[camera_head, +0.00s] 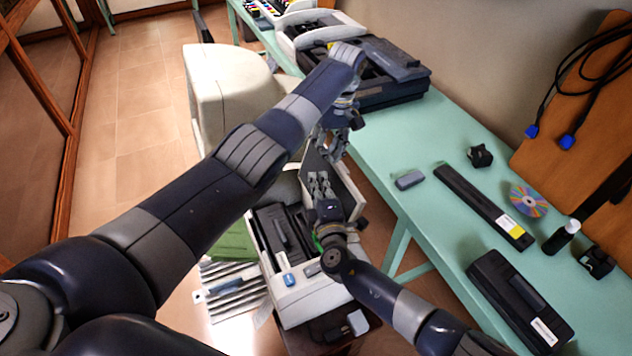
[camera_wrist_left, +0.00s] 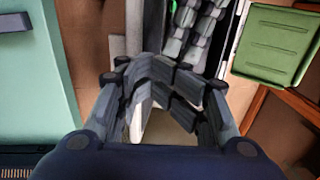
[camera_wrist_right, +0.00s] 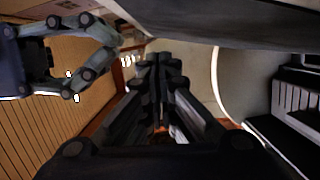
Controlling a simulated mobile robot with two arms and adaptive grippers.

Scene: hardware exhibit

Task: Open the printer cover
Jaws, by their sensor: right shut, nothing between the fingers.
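The white printer (camera_head: 300,300) stands low at the middle of the head view, its dark inside showing. Its pale cover (camera_head: 347,190) stands raised along the printer's right side, steeply tilted. My right gripper (camera_head: 320,185) is shut and empty, over the printer beside the inner face of the cover; its closed fingers also show in the right wrist view (camera_wrist_right: 162,75). My left gripper (camera_head: 338,140) is just above the cover's far upper end. In the left wrist view its fingers (camera_wrist_left: 155,75) curl toward each other; whether they hold anything is unclear.
A green table (camera_head: 430,160) runs along the right, with a long black cartridge (camera_head: 480,200), a disc (camera_head: 528,200) and a dark printer (camera_head: 395,95) on it. A green box (camera_head: 232,245) is left of the printer.

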